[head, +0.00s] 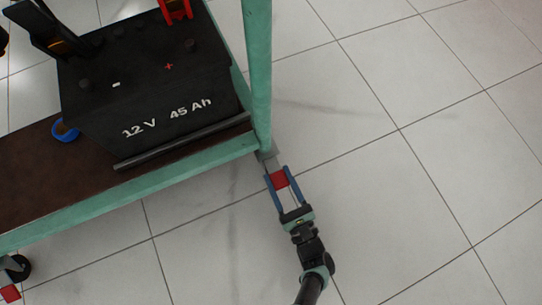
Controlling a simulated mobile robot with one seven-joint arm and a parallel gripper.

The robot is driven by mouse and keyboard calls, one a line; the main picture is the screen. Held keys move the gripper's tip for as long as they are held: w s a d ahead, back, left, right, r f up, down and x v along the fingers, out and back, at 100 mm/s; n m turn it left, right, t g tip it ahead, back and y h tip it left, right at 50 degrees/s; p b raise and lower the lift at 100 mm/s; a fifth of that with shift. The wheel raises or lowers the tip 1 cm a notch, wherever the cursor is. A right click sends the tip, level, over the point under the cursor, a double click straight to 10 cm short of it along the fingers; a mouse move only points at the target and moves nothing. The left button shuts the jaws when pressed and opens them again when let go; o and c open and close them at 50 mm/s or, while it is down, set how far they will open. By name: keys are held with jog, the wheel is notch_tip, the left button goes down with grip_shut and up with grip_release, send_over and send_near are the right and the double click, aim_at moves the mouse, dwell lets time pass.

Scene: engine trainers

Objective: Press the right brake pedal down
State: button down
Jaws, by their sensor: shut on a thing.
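The right brake pedal (278,181) is a small red plate at the right front corner of the trolley, by the foot of the green post. My gripper (277,172) reaches it from below in the head view. Its two blue fingers lie on either side of the red plate and are shut on it. The caster under this corner is mostly hidden by the frame. I cannot tell from this view whether the pedal is up or down.
The green trolley frame (260,75) carries a black 12 V battery (160,90) and a blue ring (65,132) on its brown shelf (30,172). Another red pedal (9,294) shows by the left caster (17,267). The tiled floor (400,200) to the right is clear.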

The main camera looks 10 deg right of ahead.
aim_at(280, 181)
jog(key=shift+r, duration=0.1)
dwell(0.3)
jog(key=shift+c, duration=1.4)
grip_release()
notch_tip(280, 181, up, 10)
jog(key=p, duration=0.9)
